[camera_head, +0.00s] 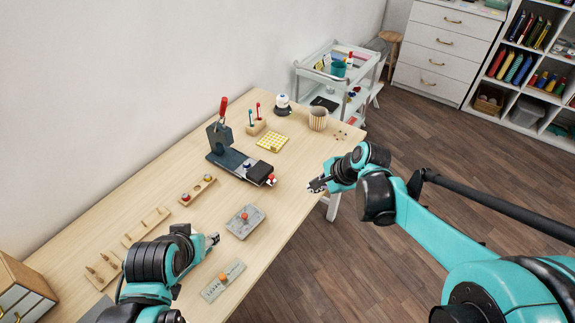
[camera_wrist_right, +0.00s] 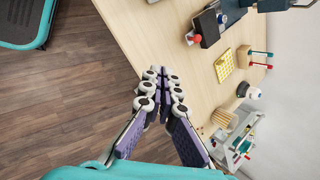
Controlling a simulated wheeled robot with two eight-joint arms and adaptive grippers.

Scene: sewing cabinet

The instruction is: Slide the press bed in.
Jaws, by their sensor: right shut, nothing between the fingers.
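The dark press (camera_head: 218,140) with a red-handled lever stands on the wooden table. Its bed (camera_head: 235,164) reaches toward the table's front edge, with a black block (camera_head: 260,172) and small red and white knobs (camera_head: 271,181) at the near end. The block also shows at the top of the right wrist view (camera_wrist_right: 208,29). My right gripper (camera_head: 315,187) is shut and empty, near the table's front edge, to the right of the bed's end and apart from it. My left gripper (camera_head: 214,239) is over the table's near part; its jaws are too small to read.
On the table (camera_head: 315,155) are a yellow checked pad (camera_head: 272,141), a striped cup (camera_head: 318,119), a grey plate with an orange knob (camera_head: 245,221) and wooden peg boards (camera_head: 146,227). A white cart (camera_head: 342,75) stands beyond. The table between press and right gripper is clear.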

